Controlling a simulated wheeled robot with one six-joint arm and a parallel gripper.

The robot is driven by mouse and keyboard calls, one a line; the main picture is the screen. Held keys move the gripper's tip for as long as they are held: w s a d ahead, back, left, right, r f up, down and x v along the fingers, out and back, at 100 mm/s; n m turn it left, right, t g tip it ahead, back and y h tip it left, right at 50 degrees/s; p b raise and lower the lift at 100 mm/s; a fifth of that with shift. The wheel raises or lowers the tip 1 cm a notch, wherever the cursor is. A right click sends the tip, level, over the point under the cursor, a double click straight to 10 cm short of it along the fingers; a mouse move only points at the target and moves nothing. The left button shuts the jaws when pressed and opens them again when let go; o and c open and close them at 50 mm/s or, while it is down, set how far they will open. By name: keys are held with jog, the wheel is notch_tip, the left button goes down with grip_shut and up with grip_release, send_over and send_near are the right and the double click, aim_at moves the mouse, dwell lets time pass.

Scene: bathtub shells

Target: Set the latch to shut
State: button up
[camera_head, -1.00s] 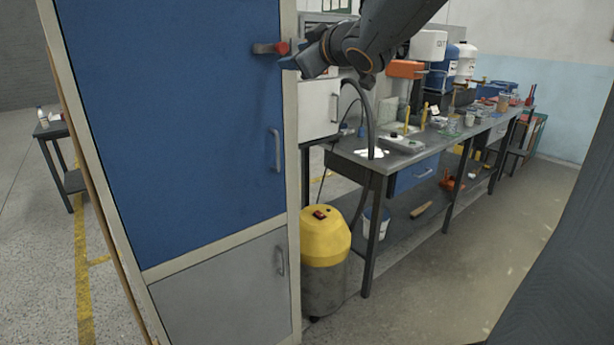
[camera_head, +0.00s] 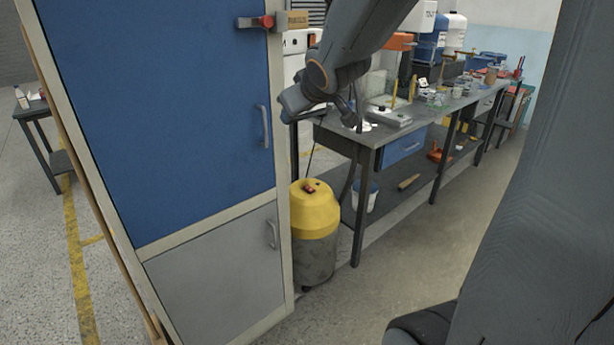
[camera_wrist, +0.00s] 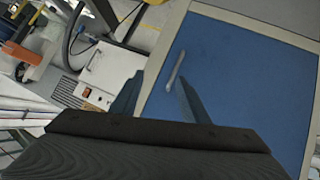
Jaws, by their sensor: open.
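The latch (camera_head: 252,22) is a grey bar with a red knob at its right end. It lies about level near the right edge of the blue cabinet door (camera_head: 165,110), with the knob over the pale frame. My gripper (camera_head: 287,108) is below and right of the latch, beside the cabinet's front edge and apart from the latch. In the wrist view my gripper (camera_wrist: 158,98) shows two blue-grey fingers spread apart with nothing between them. The grey door handle (camera_wrist: 176,70) appears beyond the fingers. The latch cannot be made out in the wrist view.
A yellow-topped vacuum (camera_head: 315,215) stands beside the cabinet's lower grey door (camera_head: 225,275). A cluttered workbench (camera_head: 385,132) runs back to the right. A small table (camera_head: 50,150) is at the far left. Floor is clear in front of the bench.

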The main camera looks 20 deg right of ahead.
jog(key=s+a+f+m+g, duration=0.1)
jog(key=s+f+g, duration=0.1)
jog(key=s+f, duration=0.3)
jog(key=s+a+f+m+g+p, duration=0.1)
jog(key=s+f+g, duration=0.2)
jog(key=s+f, duration=0.3)
jog(key=shift+a+f, duration=0.25)
jog(key=shift+f, duration=0.1)
jog(key=s+a+f+g, duration=0.2)
jog(key=s+f, duration=0.1)
jog(key=s, duration=0.3)
jog(key=s+a+f+m+g, duration=0.1)
jog(key=s+f+g, duration=0.1)
jog(key=s+f, duration=0.2)
jog(key=shift+s+a+g+y, duration=0.35)
jog(key=shift+s+g+y, duration=0.05)
jog(key=shift+s, duration=0.45)
dwell(0.6)
